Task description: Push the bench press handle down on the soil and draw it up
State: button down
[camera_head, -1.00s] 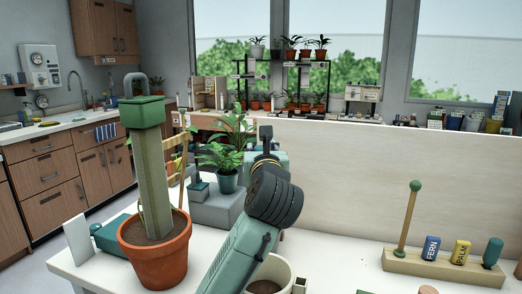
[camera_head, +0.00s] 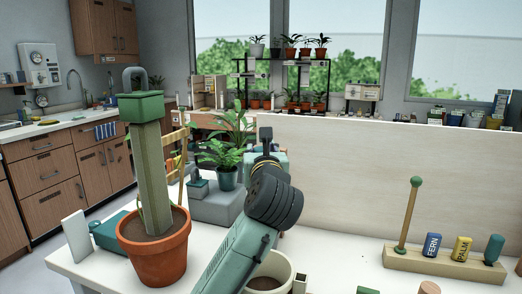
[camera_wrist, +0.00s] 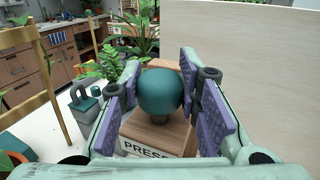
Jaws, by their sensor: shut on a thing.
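A round teal knob (camera_wrist: 160,92) stands on a short stem above a wooden block (camera_wrist: 158,136) lettered "PRESS" in the wrist view. My gripper (camera_wrist: 160,105) has its purple pads on either side of the knob and is shut on it. The contact faces are partly hidden by the knob. In the head view my arm hides the knob and block. A cream pot with dark soil (camera_head: 266,283) stands low beside my arm. A terracotta pot (camera_head: 155,262) holds brown soil and an upright green post with a green cap and grey loop (camera_head: 150,175).
A wooden rack (camera_head: 445,264) with a ball-topped rod and FERN and PALM labels stands at right. A pale panel (camera_head: 400,165) rises behind the bench. A leafy plant (camera_head: 226,178) and a grey block (camera_head: 212,208) stand beyond my arm.

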jog(key=c, duration=1.2)
grip_release()
jog(key=s, duration=1.2)
jog(key=shift+d, duration=0.45)
